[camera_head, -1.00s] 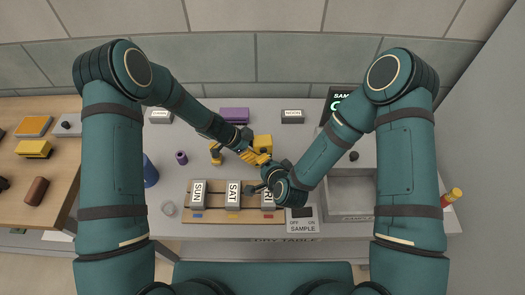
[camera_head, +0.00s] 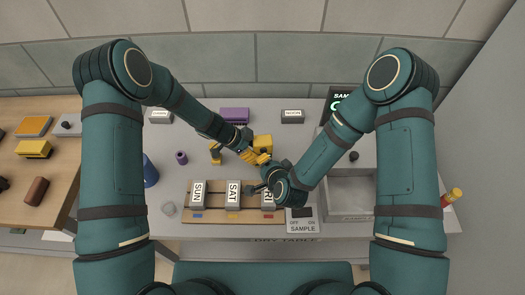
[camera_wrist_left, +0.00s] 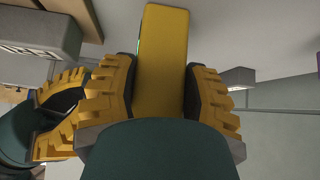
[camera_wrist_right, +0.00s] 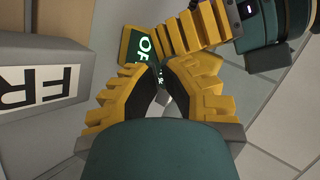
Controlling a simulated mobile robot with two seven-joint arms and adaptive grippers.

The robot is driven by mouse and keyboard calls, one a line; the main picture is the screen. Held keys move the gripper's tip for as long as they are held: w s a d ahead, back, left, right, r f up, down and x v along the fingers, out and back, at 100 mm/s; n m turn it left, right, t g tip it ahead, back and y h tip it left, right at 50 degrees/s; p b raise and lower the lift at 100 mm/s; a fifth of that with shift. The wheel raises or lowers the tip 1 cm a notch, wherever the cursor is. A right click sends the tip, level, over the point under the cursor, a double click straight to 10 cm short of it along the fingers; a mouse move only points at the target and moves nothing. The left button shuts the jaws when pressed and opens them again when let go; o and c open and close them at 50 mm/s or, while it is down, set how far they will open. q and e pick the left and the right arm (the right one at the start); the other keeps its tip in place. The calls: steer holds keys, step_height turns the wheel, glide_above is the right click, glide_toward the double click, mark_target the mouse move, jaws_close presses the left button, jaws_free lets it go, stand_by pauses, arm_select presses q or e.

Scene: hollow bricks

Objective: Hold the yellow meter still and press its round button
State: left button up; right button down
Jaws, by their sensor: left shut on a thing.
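The yellow meter (camera_wrist_left: 162,50) is held between the two ridged fingers of my left gripper (camera_wrist_left: 160,85), which is shut on it. In the right wrist view the meter (camera_wrist_right: 128,40) shows a dark display with lit green letters starting "OF", partly covered. My left gripper (camera_head: 255,155) is above the table behind the day blocks. My right gripper (camera_wrist_right: 160,82) has its fingertips together close in front of the meter and seems empty. Its tips overlap the meter's lower part in that view, so I cannot tell whether they touch it. The round button is hidden.
A wooden rack (camera_head: 215,217) with day blocks stands at the table's front, close below the grippers. A SAMPLE switch box (camera_head: 302,221) is right of it, then a grey open bin (camera_head: 350,190). A purple block (camera_head: 234,114) lies behind. A blue cup (camera_head: 151,172) stands left.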

steer(key=shift+w, duration=0.1)
stand_by(0.3)
steer(key=shift+w, duration=0.45)
stand_by(0.4)
steer(key=shift+s, duration=0.55)
steer(key=shift+s+d, duration=0.15)
steer(key=shift+s, duration=1.35)
steer(key=shift+s+d, duration=0.15)
steer(key=shift+s, duration=1.35)
